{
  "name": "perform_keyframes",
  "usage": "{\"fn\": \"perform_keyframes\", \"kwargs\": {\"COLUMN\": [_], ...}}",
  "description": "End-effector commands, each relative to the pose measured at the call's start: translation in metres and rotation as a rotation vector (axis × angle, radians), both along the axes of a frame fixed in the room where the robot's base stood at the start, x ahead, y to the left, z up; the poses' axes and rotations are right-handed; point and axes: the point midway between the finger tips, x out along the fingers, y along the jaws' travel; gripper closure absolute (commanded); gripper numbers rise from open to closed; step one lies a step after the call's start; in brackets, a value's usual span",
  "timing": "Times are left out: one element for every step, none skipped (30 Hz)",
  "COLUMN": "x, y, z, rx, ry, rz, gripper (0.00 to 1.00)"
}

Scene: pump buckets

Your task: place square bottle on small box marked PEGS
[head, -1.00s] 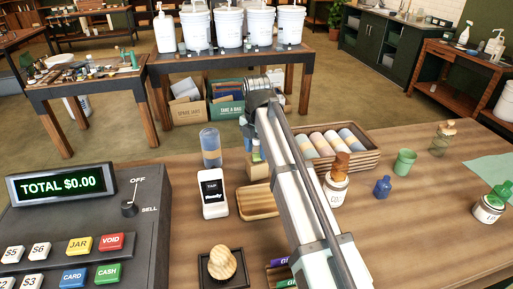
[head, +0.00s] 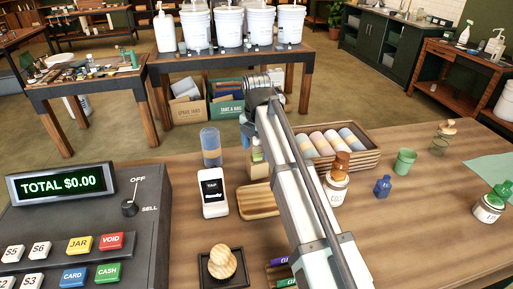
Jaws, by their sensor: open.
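A small brown box (head: 258,171) stands behind the wooden tray, partly covered by my arm. Any marking on it is too small to read. A small bottle-like thing with a pale yellow-green side (head: 256,156) shows just above the box, at the left edge of my arm. I cannot tell whether it is the square bottle, or whether it rests on the box or stands behind it. My arm runs from the bottom of the head view up to a grey joint above the table's far edge. My gripper is hidden behind it.
A blue-grey jar (head: 210,147) and a white card reader (head: 214,192) stand left of the box. A wooden tray (head: 259,202) lies in front. A crate of rolled cylinders (head: 369,155), an amber-topped jar (head: 337,185) and a small blue bottle (head: 383,186) stand right. Open tabletop lies farther right.

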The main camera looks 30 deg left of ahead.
Motion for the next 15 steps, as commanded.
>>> {"fn": "perform_keyframes", "kwargs": {"x": [0.001, 0.001, 0.001, 0.001, 0.001, 0.001, 0.001, 0.001, 0.001, 0.001, 0.001, 0.001, 0.001, 0.001, 0.001], "y": [0.001, 0.001, 0.001, 0.001, 0.001, 0.001, 0.001, 0.002, 0.002, 0.002, 0.002, 0.002, 0.001, 0.001, 0.001], "z": [0.006, 0.009, 0.015, 0.020, 0.025, 0.033, 0.038, 0.044, 0.052, 0.058, 0.064, 0.071, 0.076, 0.081, 0.087], "rx": [0.001, 0.001, 0.002, 0.002, 0.002, 0.002, 0.002, 0.002, 0.003, 0.002, 0.002, 0.002, 0.002, 0.002, 0.001], "ry": [-0.001, -0.001, -0.001, -0.001, -0.002, -0.001, -0.001, -0.002, -0.002, -0.001, -0.001, -0.001, -0.002, -0.001, -0.001], "rz": [0.000, 0.000, 0.000, 0.000, 0.000, 0.000, 0.000, 0.000, 0.000, 0.000, 0.000, 0.000, 0.000, 0.000, 0.000], "gripper": [0.22, 0.22, 0.22, 0.22, 0.22, 0.22, 0.22, 0.22, 0.22, 0.22, 0.22, 0.22, 0.22, 0.22, 0.22]}}
